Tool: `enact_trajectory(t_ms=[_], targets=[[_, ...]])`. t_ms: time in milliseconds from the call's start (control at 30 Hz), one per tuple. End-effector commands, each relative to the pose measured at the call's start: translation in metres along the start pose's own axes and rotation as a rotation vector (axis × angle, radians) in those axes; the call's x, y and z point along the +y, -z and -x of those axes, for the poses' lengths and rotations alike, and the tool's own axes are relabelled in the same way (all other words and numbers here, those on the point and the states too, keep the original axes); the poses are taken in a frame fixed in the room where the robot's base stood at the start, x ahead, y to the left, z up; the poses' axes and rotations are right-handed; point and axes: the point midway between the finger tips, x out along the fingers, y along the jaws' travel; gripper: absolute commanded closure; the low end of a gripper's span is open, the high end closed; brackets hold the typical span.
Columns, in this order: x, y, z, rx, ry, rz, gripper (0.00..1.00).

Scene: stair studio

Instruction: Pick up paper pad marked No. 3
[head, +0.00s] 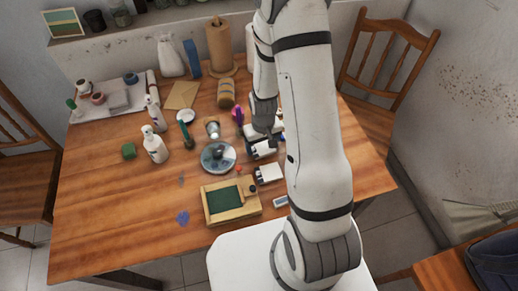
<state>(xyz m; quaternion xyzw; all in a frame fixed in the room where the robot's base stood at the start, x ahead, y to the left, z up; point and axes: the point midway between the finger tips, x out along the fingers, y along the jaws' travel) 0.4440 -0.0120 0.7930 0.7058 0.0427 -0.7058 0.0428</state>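I cannot pick out a pad marked No. 3, as no number is readable at this size. A grey, pad-like block (118,100) lies on the pale tray at the far left, its marking unclear. My gripper (264,162) is low over the right middle of the table, partly hidden by my own arm. Two white, dark-ended parts, which look like its fingers, stand apart with no object visible between them. Whatever lies right behind my arm is hidden.
A round grey dish (218,157) and a wooden frame with a green panel (226,198) are left of my gripper. The table's front left (120,215) is mostly clear. A chair (384,65) stands at the right.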

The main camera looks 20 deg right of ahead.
Motion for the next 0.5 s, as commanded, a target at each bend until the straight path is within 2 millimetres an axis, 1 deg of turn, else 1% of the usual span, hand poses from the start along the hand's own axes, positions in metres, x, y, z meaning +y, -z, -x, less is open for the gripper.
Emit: enact_trajectory(t_ms=[33,67,333,500], targets=[[0.0001,0.0000,0.0001,0.000,0.000,0.000,0.26],[0.0001,0.0000,0.0001,0.000,0.000,0.000,0.28],[0.0003,0.0000,0.0001,0.000,0.000,-0.001,0.50],[0.0004,0.0000,0.0002,0.000,0.000,-0.001,0.51]])
